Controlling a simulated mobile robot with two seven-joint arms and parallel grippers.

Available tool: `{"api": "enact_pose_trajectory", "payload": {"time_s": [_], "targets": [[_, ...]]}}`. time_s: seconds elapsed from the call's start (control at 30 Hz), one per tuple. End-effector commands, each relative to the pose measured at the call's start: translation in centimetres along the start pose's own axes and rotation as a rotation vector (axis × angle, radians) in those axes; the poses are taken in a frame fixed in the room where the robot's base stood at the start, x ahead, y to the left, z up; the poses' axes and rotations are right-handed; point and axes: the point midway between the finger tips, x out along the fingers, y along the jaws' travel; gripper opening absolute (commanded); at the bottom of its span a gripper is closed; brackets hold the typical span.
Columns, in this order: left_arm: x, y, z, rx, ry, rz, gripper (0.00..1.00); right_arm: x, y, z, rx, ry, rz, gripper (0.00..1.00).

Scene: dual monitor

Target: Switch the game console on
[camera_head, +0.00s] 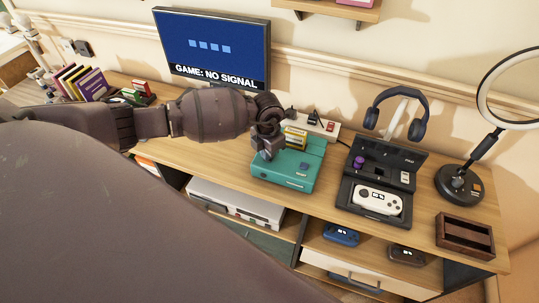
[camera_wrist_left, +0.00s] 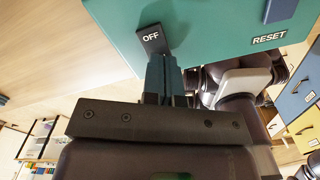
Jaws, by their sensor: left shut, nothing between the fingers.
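The teal game console (camera_head: 283,172) sits on the desk, and a yellow cartridge (camera_head: 295,138) stands at its back. In the left wrist view the console's teal face (camera_wrist_left: 215,30) carries a dark switch marked OFF (camera_wrist_left: 152,40) and a RESET label (camera_wrist_left: 269,38). My left gripper (camera_head: 267,154) is shut and empty at the console's left part. In the left wrist view its fingertips (camera_wrist_left: 164,58) are right beside the OFF switch; I cannot tell whether they touch it. The monitor (camera_head: 213,48) reads "GAME: NO SIGNAL". My right gripper is not in view.
A power strip (camera_head: 318,124) lies behind the console. To its right are an open black case (camera_head: 372,215) with a white handheld, headphones (camera_head: 397,105) on a stand, a ring lamp (camera_head: 460,184) and a wooden tray (camera_head: 465,236). A grey-white device (camera_head: 235,203) sits on the shelf below.

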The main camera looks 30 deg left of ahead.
Motion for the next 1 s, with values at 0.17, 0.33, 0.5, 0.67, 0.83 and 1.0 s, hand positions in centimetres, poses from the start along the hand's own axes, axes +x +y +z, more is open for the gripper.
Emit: {"api": "enact_pose_trajectory", "payload": {"time_s": [0.17, 0.33, 0.5, 0.67, 0.83, 1.0], "targets": [[0.27, 0.02, 0.00, 0.000, 0.000, 0.000, 0.00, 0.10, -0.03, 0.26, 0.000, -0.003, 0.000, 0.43], [0.48, 0.02, -0.01, 0.000, 0.001, 0.000, 0.00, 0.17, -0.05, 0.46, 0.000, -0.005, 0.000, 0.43], [0.69, 0.02, -0.01, 0.000, 0.001, 0.000, 0.00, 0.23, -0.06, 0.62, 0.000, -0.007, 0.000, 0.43], [0.89, 0.01, -0.01, 0.000, 0.001, 0.000, 0.00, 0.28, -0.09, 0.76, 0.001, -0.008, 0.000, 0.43], [0.99, 0.01, -0.02, 0.000, 0.000, 0.000, 0.00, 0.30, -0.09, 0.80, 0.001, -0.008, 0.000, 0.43], [0.42, 0.01, -0.01, 0.000, 0.000, 0.000, 0.00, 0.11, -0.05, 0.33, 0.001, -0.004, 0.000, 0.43]]}}
